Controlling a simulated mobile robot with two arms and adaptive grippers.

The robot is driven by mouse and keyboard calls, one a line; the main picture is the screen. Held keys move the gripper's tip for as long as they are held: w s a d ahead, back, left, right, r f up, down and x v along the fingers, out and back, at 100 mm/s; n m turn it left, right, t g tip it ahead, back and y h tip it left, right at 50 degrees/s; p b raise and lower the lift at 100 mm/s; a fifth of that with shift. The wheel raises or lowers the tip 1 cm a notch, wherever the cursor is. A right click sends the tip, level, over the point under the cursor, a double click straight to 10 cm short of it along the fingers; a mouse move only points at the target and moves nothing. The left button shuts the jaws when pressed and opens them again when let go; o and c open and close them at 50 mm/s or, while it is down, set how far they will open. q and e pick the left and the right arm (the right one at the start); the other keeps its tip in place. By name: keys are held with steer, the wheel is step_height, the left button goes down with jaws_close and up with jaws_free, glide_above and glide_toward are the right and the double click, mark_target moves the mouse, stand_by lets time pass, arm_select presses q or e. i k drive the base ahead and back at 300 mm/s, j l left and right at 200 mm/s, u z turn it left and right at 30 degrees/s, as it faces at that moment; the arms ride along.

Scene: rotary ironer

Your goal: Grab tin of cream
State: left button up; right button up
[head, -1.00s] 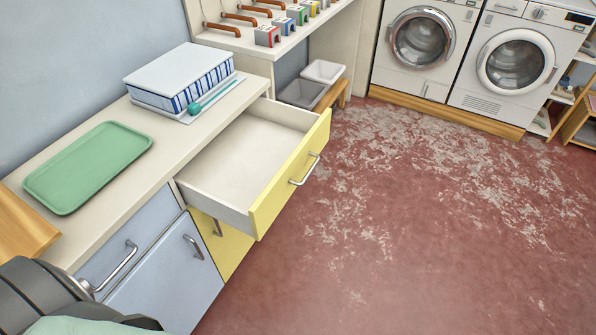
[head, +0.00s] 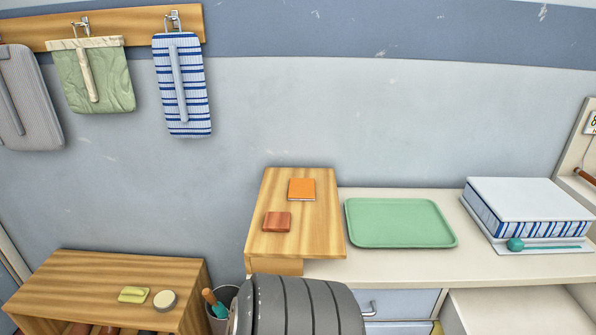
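A small round tin with a pale top and dark side (head: 165,300), which looks like the tin of cream, sits on the low wooden bench (head: 90,275) at the lower left of the head view. It lies just right of a yellow-green item (head: 133,295) and apart from it. Neither gripper shows in the head view. A dark grey ribbed part of my arm stands at the bottom middle, right of the bench.
A grey bin with a teal item and wooden handle (head: 219,303) stands right of the bench. The counter holds a wooden board (head: 322,225), a green tray (head: 400,222) and a white-blue box (head: 530,205). An open drawer (head: 520,310) juts out below. Bags hang above.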

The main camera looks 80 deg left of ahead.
mark_target(165, 300)
steer(key=u, duration=3.8)
